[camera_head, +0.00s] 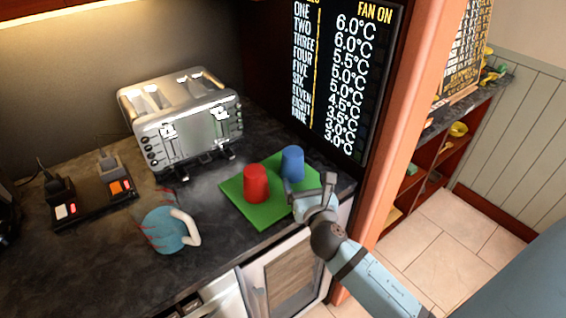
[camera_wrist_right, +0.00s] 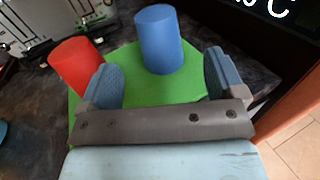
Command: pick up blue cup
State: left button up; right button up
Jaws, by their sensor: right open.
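The blue cup (camera_head: 292,164) stands upside down or upright, I cannot tell which, on a green mat (camera_head: 247,208) on the dark counter. A red cup (camera_head: 256,184) stands on the same mat to its left. My right gripper (camera_head: 313,190) is just in front of the blue cup. In the right wrist view, its fingers (camera_wrist_right: 160,82) are spread apart with nothing between them. The blue cup (camera_wrist_right: 158,40) is beyond the fingertips, and the red cup (camera_wrist_right: 75,66) is beyond the left finger. My left gripper is not in view.
A silver toaster (camera_head: 183,122) stands behind the mat. A blue mug (camera_head: 166,231) with a pale handle is left of the mat. A black power strip (camera_head: 92,196) lies at the far left. An orange post (camera_head: 391,150) and a dark temperature board (camera_head: 341,70) border the counter's right side.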

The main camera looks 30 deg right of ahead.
aim_at(295, 164)
jog(key=x, duration=0.4)
jog(key=shift+w+d, duration=0.1)
jog(key=shift+w, duration=0.3)
jog(key=shift+w+d, duration=0.15)
jog(key=shift+w, duration=0.25)
jog(key=x, duration=0.5)
jog(key=shift+w+a+f+p, duration=0.15)
jog(key=shift+a+f+p, duration=0.05)
jog(key=shift+f+p, duration=0.1)
jog(key=shift+c, duration=0.4)
jog(key=c, duration=0.9)
jog(key=shift+c, duration=0.5)
jog(key=shift+r, duration=0.1)
